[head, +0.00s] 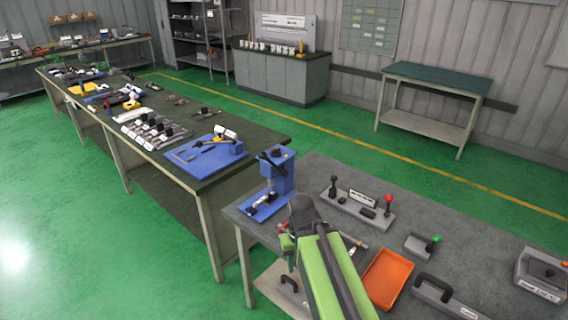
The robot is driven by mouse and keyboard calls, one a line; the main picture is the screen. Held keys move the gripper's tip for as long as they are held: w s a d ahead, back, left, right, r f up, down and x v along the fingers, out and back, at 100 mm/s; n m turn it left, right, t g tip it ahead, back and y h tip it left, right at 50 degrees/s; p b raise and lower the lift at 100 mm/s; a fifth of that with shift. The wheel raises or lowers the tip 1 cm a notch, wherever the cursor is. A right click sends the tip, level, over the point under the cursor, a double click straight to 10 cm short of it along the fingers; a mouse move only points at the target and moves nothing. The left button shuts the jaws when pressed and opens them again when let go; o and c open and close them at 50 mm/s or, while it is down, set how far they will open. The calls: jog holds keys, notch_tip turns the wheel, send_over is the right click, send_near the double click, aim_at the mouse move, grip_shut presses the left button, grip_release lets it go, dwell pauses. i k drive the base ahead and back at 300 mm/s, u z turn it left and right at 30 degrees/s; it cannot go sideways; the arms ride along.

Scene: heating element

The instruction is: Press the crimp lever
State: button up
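No label that I can read names the crimp lever, so I cannot tell which handle it is. A blue bench press (279,172) with a black handle on top stands at the left end of the near grey table. Right of it, a grey base (358,204) carries an upright black-knobbed lever (333,183) and an upright red-knobbed lever (388,203). A small grey box (421,246) has a green-knobbed lever (436,239). My green arm rises over the table's front left, just in front of the press. My gripper is hidden behind the arm.
An orange tray (387,278) lies right of my arm. A black-handled grey block (440,296) and a boxed unit (542,274) sit further right. A long cluttered bench (185,184) stands left, with a blue tool board (206,157). Green floor lies open beyond the table.

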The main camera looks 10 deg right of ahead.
aim_at(262, 155)
jog(key=z, duration=0.25)
jog(key=k, duration=0.2)
jog(key=u, duration=0.4)
jog(key=i, duration=0.7)
jog(key=u, duration=1.5)
jog(key=k, duration=0.9)
jog(key=z, duration=0.3)
jog(key=i, duration=1)
jog(key=u, duration=0.05)
